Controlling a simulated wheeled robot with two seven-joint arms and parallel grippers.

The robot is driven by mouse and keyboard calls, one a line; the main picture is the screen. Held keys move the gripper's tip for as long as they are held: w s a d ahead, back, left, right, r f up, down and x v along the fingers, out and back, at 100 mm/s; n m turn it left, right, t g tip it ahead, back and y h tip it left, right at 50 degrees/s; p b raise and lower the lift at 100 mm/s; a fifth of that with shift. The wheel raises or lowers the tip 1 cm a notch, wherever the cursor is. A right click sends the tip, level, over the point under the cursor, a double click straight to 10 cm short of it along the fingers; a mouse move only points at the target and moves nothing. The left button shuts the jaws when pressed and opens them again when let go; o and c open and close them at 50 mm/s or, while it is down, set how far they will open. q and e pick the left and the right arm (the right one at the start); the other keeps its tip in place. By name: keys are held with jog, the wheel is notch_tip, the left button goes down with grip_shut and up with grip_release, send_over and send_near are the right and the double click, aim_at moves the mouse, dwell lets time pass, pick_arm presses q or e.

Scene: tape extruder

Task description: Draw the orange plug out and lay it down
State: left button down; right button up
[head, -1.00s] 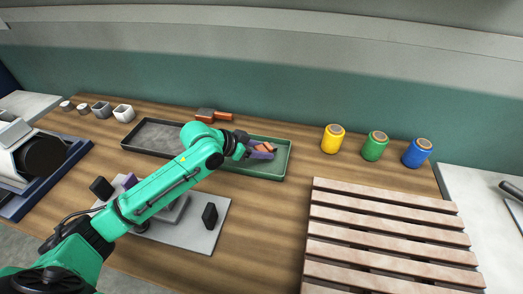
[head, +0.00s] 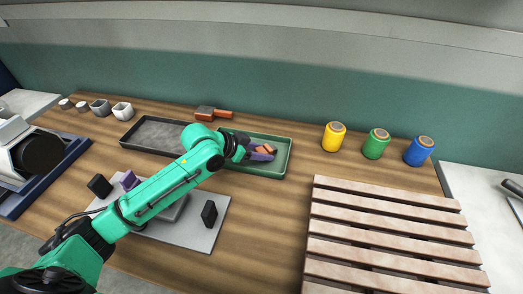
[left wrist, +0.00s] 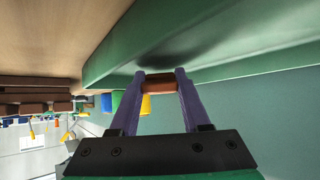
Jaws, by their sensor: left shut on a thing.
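My left gripper (head: 262,154) has purple fingers and is shut on the orange plug (head: 266,149), at the green tray (head: 288,158) in the head view. In the left wrist view the plug (left wrist: 159,84) is a short orange-brown block between the fingertips, with the green tray wall (left wrist: 110,55) close beyond. I cannot tell whether the plug touches the tray floor. A grey plate (head: 212,228) with dark blocks and a purple part (head: 128,180) lies partly hidden under my left arm. My right gripper is not in view.
A dark grey tray (head: 150,140) adjoins the green one. An orange-handled tool (head: 212,113) lies behind. Yellow (head: 334,137), green (head: 376,144) and blue (head: 419,152) canisters stand at right, behind a slatted wooden rack (head: 385,235). Small cups (head: 122,111) stand at far left.

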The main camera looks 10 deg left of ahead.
pick_arm(q)
jog(key=shift+f, duration=0.15)
jog(key=shift+c, duration=1.4)
grip_release()
jog(key=p+v, duration=0.1)
jog(key=v, duration=1.3)
jog(key=shift+s, duration=0.2)
jog(key=shift+a, duration=0.15)
